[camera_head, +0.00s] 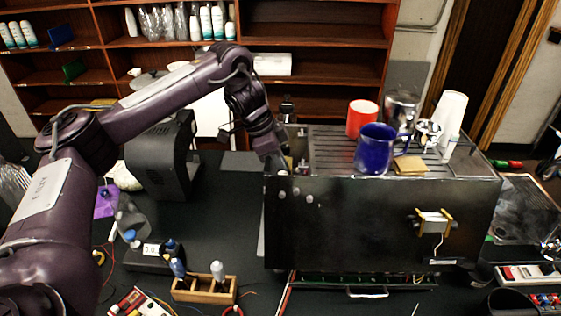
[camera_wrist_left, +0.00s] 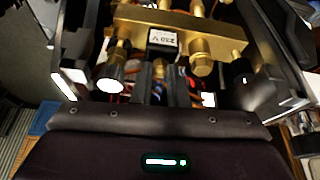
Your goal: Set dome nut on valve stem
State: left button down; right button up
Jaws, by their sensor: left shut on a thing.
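My left gripper (camera_head: 283,165) reaches down at the left end of the brewer (camera_head: 380,222), by its upper edge. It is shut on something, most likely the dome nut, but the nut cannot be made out. In the left wrist view, a brass block (camera_wrist_left: 222,36) with brass fittings (camera_wrist_left: 202,62) lies ahead of my gripper. A black part labelled 230 V (camera_wrist_left: 164,40) sits in front of the block. I cannot tell which fitting is the valve stem, or whether the held thing touches it. My right gripper is not in view.
A blue mug (camera_head: 375,150), a red cup (camera_head: 361,118) and a metal pitcher (camera_head: 401,108) stand on the brewer's top. A dark grinder-like machine (camera_head: 162,160) stands to the left. A wooden tool holder (camera_head: 204,290) and a multimeter (camera_head: 138,302) lie at the front.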

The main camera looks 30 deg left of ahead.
pick_arm(q)
jog(key=shift+f, duration=0.1)
dwell(0.3)
jog(key=m+g, duration=0.1)
jog(key=m, duration=0.3)
jog(key=shift+w+m+g, duration=0.1)
jog(key=shift+m+g, duration=0.2)
jog(key=shift+g, duration=0.1)
jog(key=shift+a, duration=0.1)
jog(key=c, duration=1.1)
grip_release()
jog(key=shift+o, duration=0.8)
jog(key=shift+w+f, duration=0.1)
jog(key=shift+w, duration=0.05)
jog(key=shift+w+r+h, duration=0.1)
jog(key=shift+r+h, duration=0.2)
jog(key=shift+r, duration=1.05)
jog(key=shift+s+d+r, duration=0.1)
jog(key=shift+s+r, duration=0.05)
jog(key=shift+r, duration=0.8)
jog(key=shift+s+d+r, duration=0.1)
jog(key=shift+r, duration=0.85)
jog(key=shift+w+a+r, duration=0.1)
jog(key=shift+a+r, duration=0.1)
jog(key=shift+r, duration=0.2)
